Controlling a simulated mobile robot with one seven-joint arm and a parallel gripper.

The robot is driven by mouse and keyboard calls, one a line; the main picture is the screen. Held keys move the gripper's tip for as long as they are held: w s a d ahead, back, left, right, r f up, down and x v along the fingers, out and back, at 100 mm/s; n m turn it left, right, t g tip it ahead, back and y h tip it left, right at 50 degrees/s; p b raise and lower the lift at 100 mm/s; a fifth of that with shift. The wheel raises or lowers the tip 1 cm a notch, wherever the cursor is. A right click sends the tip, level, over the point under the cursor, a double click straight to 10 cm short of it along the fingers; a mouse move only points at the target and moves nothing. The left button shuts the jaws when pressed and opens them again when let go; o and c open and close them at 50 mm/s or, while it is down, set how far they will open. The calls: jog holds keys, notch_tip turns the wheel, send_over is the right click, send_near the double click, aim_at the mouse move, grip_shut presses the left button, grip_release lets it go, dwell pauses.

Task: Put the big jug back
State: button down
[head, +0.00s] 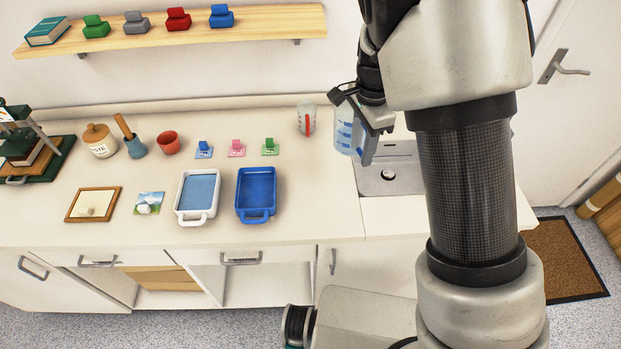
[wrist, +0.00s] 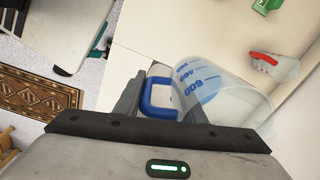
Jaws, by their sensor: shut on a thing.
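The big jug (head: 343,132) is clear with blue measuring marks and a blue handle. In the head view it is at the back of the counter, by the left edge of the sink (head: 390,178), partly hidden by my gripper (head: 366,128). In the wrist view the big jug (wrist: 222,88) shows tilted, with its blue handle between the fingers of my gripper (wrist: 162,92). My gripper is shut on that handle. I cannot tell whether the jug's base touches the counter.
A small clear jug with a red handle (head: 306,118) stands just left of the big jug. Green (head: 270,147), pink (head: 236,148) and blue (head: 204,149) clips lie further left. White (head: 181,207) and blue (head: 239,204) trays are in front. The counter's back right is partly hidden by my arm.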

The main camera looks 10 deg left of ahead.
jog(key=a+f+m+b, duration=0.35)
jog(key=a+m, duration=0.85)
jog(key=a, duration=0.4)
jog(key=f, duration=1)
jog(key=shift+s+a, duration=0.25)
jog(key=shift+s, duration=0.1)
jog(key=c, duration=1.2)
grip_release()
jog(key=shift+f, duration=0.1)
jog(key=shift+o, duration=0.2)
notch_tip(320, 180, up, 12)
jog(key=shift+s+r, duration=0.1)
jog(key=shift+r, duration=0.1)
